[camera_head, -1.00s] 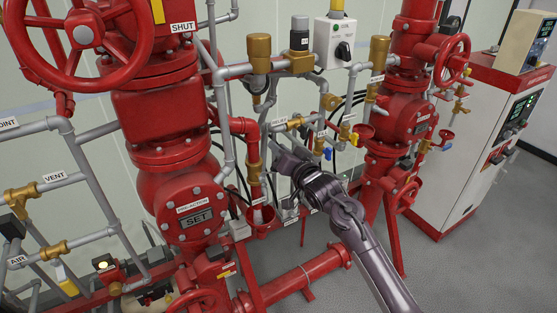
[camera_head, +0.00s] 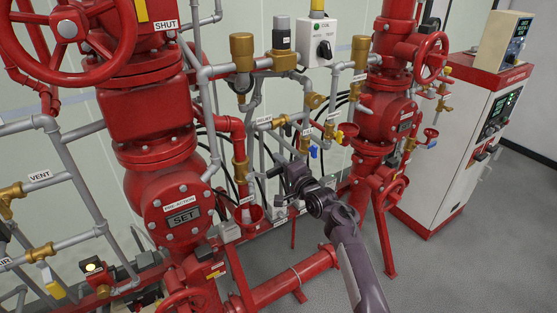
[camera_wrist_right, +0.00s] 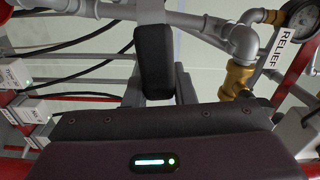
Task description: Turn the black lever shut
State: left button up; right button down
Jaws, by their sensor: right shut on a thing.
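The black lever (camera_wrist_right: 155,58) shows in the right wrist view as a dark, rounded handle standing upright between my right gripper's fingers. My right gripper (camera_wrist_right: 157,88) is shut on it. In the head view my right gripper (camera_head: 283,172) is among the pipes, below and right of the RELIEF label (camera_head: 264,122). The lever is too small and too dark to tell from the gripper in that view. The valve body under the lever is hidden. My left gripper is in neither view.
A brass fitting (camera_wrist_right: 236,80) and grey pipe (camera_wrist_right: 242,42) stand close right of the gripper in the wrist view. Black cables run at left. Grey floor (camera_head: 440,265) is clear at right.

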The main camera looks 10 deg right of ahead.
jog(key=shift+f+m, duration=0.75)
jog(key=shift+m, duration=0.05)
jog(key=c, duration=1.2)
grip_release()
jog(key=b+v, duration=0.1)
jog(key=v, duration=0.6)
jog(key=shift+s+d, duration=0.15)
jog(key=shift+s, duration=0.2)
jog(key=shift+f, duration=0.1)
